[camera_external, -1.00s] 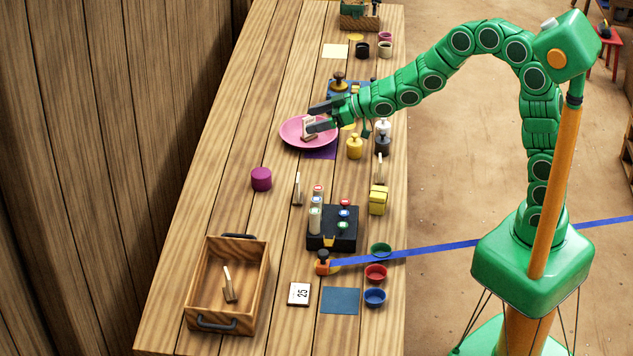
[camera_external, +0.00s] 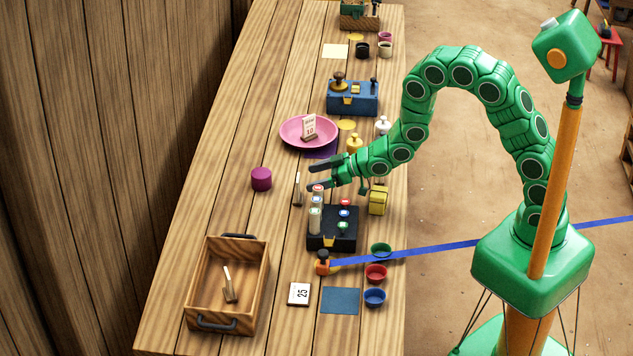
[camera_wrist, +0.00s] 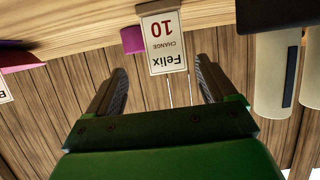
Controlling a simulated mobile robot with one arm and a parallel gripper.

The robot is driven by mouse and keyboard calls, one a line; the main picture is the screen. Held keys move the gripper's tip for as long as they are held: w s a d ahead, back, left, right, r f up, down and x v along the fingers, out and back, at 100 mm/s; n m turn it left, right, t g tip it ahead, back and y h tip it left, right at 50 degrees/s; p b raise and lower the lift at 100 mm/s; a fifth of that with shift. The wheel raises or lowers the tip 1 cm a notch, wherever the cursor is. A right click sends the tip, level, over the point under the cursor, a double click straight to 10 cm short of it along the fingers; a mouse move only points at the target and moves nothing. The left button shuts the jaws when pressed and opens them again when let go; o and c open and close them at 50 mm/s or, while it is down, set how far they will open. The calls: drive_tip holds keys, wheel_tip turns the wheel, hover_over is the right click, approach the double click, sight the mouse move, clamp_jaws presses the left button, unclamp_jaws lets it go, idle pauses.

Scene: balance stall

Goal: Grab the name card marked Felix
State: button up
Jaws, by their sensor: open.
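The name card marked Felix (camera_wrist: 166,42) faces me upside down in the wrist view, with "CHANGE" and "10" on it. It appears to be the thin card seen edge-on (camera_external: 297,189) on the table in the external view. My gripper (camera_external: 316,176) is open and empty just right of that card. In the wrist view, my gripper's fingers (camera_wrist: 161,78) are spread to either side of the card's lower part in the picture. The card looks apart from both fingers.
A magenta cylinder (camera_external: 261,179) stands beyond the card. A black stand (camera_external: 335,240) with pale capped tubes (camera_external: 315,222) is close to my gripper. A pink plate (camera_external: 290,131) holds another card (camera_external: 309,127). A wooden tray (camera_external: 263,255) holds a card too (camera_external: 229,285).

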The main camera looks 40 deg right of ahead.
sight(298, 189)
drive_tip(key=shift+x, duration=1.35)
drive_tip(key=shift+s+a+x, duration=0.15)
drive_tip(key=shift+x, duration=0.9)
drive_tip(key=shift+s+a+x, duration=0.15)
drive_tip(key=shift+a+x, duration=0.05)
drive_tip(key=shift+x, duration=0.8)
drive_tip(key=shift+w+a+f, duration=0.25)
drive_tip(key=shift+w+a, duration=0.05)
drive_tip(key=shift+a, duration=0.05)
drive_tip(key=shift+c, duration=0.4)
drive_tip(key=c, duration=1)
